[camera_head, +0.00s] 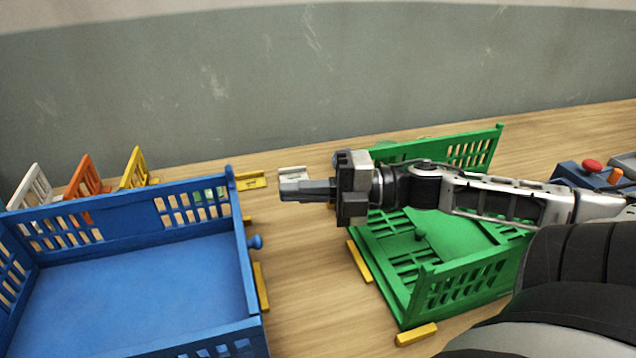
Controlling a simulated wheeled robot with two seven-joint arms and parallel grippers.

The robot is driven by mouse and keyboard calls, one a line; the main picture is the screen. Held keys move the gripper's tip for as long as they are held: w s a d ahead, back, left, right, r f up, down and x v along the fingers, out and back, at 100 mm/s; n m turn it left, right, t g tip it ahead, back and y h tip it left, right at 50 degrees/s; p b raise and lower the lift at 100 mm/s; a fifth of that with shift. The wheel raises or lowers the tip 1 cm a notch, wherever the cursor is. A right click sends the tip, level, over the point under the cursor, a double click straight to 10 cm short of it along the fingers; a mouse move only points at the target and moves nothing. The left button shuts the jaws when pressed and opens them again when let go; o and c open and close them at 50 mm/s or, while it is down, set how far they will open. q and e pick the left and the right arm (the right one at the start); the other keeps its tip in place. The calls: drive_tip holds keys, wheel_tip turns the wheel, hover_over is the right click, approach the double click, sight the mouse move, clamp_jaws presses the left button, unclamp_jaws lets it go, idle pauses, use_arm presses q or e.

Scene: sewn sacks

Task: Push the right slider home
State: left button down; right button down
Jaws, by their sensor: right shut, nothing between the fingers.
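My right gripper (305,190) reaches in from the right, above the gap between the two crates. Its fingers are shut and point left, with nothing between them. A small pale block (292,174) shows just behind the fingertips; I cannot tell whether they touch. No part is clearly identifiable as the right slider. My left gripper is out of view.
Yellow strips (358,262) lie beside the crates on the wooden table (310,300). White, orange (85,175) and yellow slatted panels stand behind the blue crate. A control box with a red button (592,164) is at far right. A grey wall closes the back.

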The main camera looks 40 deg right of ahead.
drive_tip(key=shift+v, duration=1.4)
